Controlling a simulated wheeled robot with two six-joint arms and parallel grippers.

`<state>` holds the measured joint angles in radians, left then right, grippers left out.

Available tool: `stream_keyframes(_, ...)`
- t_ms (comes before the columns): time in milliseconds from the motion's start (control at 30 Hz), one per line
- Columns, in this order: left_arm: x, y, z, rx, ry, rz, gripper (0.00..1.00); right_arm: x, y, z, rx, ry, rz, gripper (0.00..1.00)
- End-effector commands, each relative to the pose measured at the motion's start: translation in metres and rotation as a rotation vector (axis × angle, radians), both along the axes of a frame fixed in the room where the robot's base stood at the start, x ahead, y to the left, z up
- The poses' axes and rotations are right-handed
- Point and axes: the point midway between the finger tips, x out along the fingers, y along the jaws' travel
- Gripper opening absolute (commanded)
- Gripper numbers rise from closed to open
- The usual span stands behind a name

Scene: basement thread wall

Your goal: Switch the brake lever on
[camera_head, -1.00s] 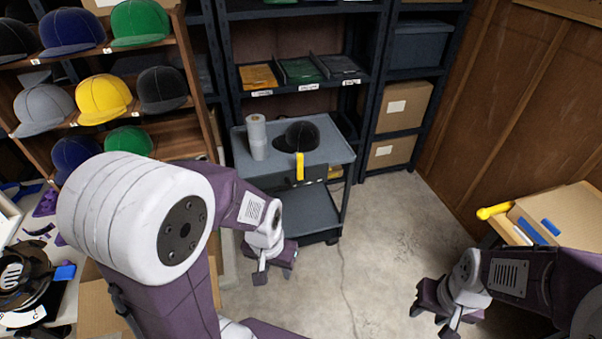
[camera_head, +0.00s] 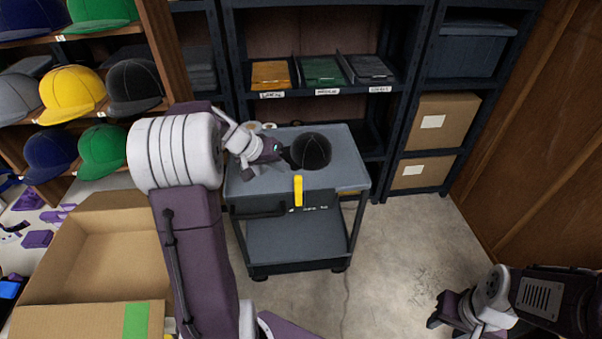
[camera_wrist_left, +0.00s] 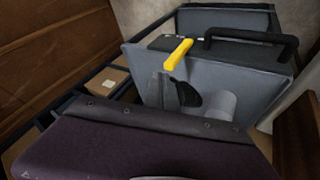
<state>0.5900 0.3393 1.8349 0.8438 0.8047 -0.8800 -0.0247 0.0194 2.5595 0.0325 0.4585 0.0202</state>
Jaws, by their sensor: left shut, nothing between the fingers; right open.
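The yellow lever (camera_head: 298,190) hangs at the front edge of the grey cart (camera_head: 345,170). It also shows in the left wrist view (camera_wrist_left: 178,53), beside the cart's black handle (camera_wrist_left: 250,37). My left gripper (camera_head: 284,155) is shut and empty over the cart top, behind and left of the lever and apart from it. It is close to the left side of the black cap (camera_head: 312,152); I cannot tell if they touch. My right gripper (camera_head: 437,318) is open and empty above the floor at the lower right, far from the cart.
A pale roll (camera_head: 268,126) stands on the cart, mostly hidden behind my left arm. Dark shelving (camera_head: 402,100) stands behind the cart. An open cardboard box (camera_head: 100,240) and a cap rack (camera_head: 165,40) are at the left. Floor (camera_head: 400,260) right of the cart is clear.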

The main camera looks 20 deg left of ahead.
Motion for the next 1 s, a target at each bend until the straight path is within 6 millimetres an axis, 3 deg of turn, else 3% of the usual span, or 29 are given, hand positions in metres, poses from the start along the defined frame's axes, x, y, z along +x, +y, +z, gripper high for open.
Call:
stream_keyframes(33, -0.005, 0.027, -0.017, -0.005, 0.004, 0.059, 0.0, 0.0, 0.0, -0.012, 0.0, 0.0, 0.0, 0.41)
stream_keyframes(100, -0.014, 0.049, -0.027, -0.013, 0.018, 0.112, 0.0, 0.0, 0.0, -0.016, 0.0, 0.001, 0.0, 0.41)
stream_keyframes(233, -0.024, 0.068, -0.034, -0.019, 0.026, 0.161, 0.0, -0.001, 0.0, -0.018, 0.0, 0.001, 0.0, 0.41)
stream_keyframes(633, -0.022, 0.068, -0.038, -0.018, 0.028, 0.164, 0.0, 0.0, 0.0, -0.018, 0.0, 0.0, 0.0, 0.41)
stream_keyframes(1000, 0.018, 0.052, -0.098, -0.019, 0.03, 0.162, 0.0, 0.0, 0.0, -0.025, 0.0, 0.0, 0.0, 0.41)
